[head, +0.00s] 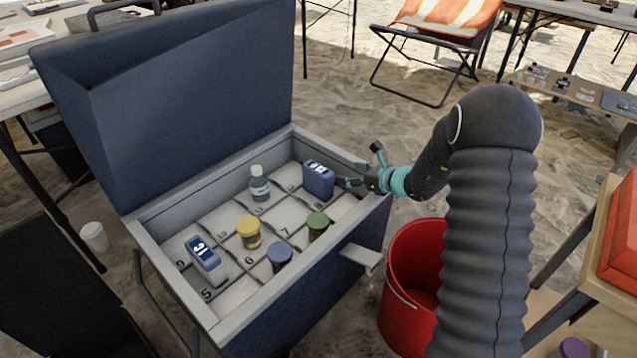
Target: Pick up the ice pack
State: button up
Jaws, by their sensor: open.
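A dark blue block with a white mark on top, which looks like the ice pack (317,182), stands at the far right inside the open cooler box (318,276). My gripper (360,170) is at the box's right rim, just right of the blue block. One finger points toward the block's right side, and the other sticks up above the rim. I cannot tell whether the near finger touches the block.
The box's numbered grid floor also holds a clear bottle (259,185), jars with yellow (248,230), green (318,226) and purple (280,256) lids, and a grey-blue device (206,260). The raised lid (190,100) stands behind. A red bucket (408,265) is at right.

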aim_at(319, 169)
jog(key=x, duration=1.2)
jog(key=shift+s+f, duration=0.1)
grip_shut()
